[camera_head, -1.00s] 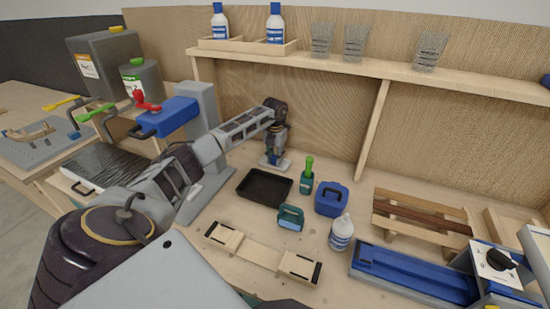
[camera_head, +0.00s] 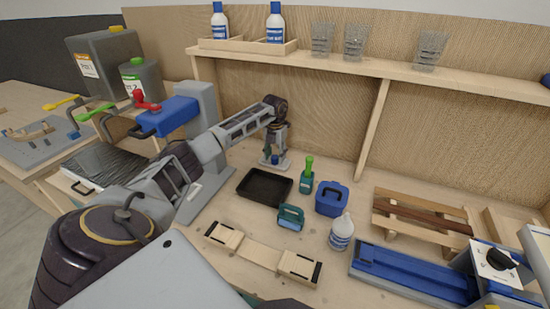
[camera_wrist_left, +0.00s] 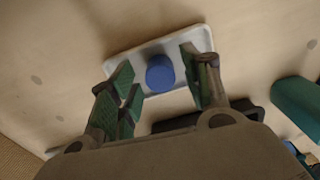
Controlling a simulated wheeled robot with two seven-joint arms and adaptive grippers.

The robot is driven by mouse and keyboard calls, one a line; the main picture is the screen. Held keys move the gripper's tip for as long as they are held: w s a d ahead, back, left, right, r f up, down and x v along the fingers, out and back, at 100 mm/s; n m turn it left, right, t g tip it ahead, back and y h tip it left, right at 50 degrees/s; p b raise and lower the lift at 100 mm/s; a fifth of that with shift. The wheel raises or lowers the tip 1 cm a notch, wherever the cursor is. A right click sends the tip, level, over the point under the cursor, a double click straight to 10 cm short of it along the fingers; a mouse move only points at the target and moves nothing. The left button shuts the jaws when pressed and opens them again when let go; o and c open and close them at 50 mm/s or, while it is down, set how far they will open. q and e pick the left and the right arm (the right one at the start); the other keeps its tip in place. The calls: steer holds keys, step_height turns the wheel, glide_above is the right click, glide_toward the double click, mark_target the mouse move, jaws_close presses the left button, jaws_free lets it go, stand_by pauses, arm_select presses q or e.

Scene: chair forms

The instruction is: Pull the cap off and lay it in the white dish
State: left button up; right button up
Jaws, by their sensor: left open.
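The white dish (camera_wrist_left: 138,60) lies flat on the wooden bench below my left gripper in the left wrist view. It also shows in the head view (camera_head: 284,164), at the far end of my left arm. The blue cap (camera_wrist_left: 160,74) rests in the dish, with its round top facing the wrist camera; it shows small in the head view (camera_head: 275,160). My left gripper (camera_wrist_left: 160,88) is open, with its green-padded fingers on either side of the cap and apart from it. A white bottle (camera_head: 341,232) with a blue label stands upright on the bench. My right gripper is out of view.
A black tray (camera_head: 265,188) is just in front of the dish. A green-handled tool in a holder (camera_head: 307,176), a blue case (camera_head: 331,199) and a teal block (camera_head: 291,217) stand to its right. A shelf (camera_head: 350,68) with bottles and glasses runs above.

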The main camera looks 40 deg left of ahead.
mark_target(275, 157)
arm_select(q)
steer(key=shift+r, duration=3.3)
